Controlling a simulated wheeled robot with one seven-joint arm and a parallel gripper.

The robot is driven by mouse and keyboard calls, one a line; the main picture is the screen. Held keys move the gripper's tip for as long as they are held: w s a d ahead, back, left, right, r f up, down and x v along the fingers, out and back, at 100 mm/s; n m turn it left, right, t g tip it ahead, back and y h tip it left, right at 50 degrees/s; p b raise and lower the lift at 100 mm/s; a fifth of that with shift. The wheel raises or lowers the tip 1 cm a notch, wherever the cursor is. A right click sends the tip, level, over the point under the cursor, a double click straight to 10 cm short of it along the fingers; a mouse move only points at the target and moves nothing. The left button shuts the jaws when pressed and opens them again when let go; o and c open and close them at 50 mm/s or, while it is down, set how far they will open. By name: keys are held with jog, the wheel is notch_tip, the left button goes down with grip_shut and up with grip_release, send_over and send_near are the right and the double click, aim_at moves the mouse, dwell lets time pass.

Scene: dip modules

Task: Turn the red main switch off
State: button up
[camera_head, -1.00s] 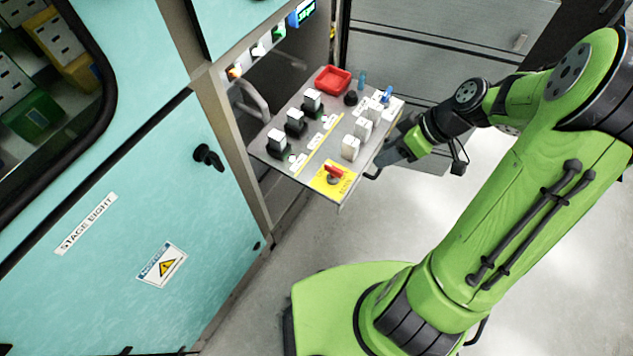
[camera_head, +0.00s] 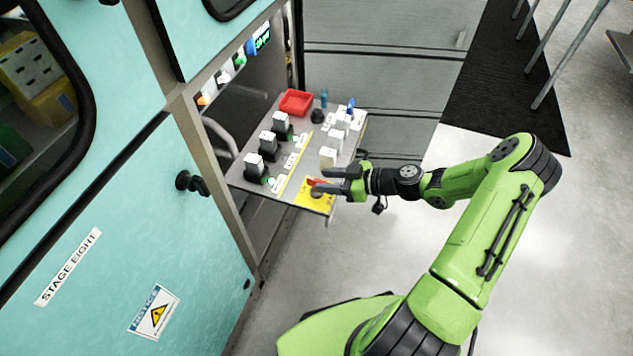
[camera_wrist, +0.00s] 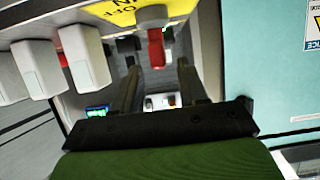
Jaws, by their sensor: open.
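The red main switch is a red handle (camera_head: 317,181) on a round base, on a yellow plate (camera_head: 314,201) at the front corner of the grey panel. In the wrist view the red handle (camera_wrist: 156,47) stands at top centre, and the yellow plate (camera_wrist: 122,11) shows the word OFF. My gripper (camera_head: 324,179) is open at the switch. In the wrist view the handle appears between the two fingertips of my gripper (camera_wrist: 157,67), with gaps on both sides. I cannot tell how deep it sits between them. The fingers partly hide the switch in the head view.
The grey panel (camera_head: 240,177) carries a row of white modules (camera_head: 328,157) close beside my gripper, black-based modules (camera_head: 254,166) on the left and a red tray (camera_head: 296,102) at the back. A teal cabinet (camera_head: 130,240) stands left.

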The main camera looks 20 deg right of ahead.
aim_at(318, 180)
jog(key=x, duration=0.4)
jog(key=shift+s+d, duration=0.1)
grip_shut()
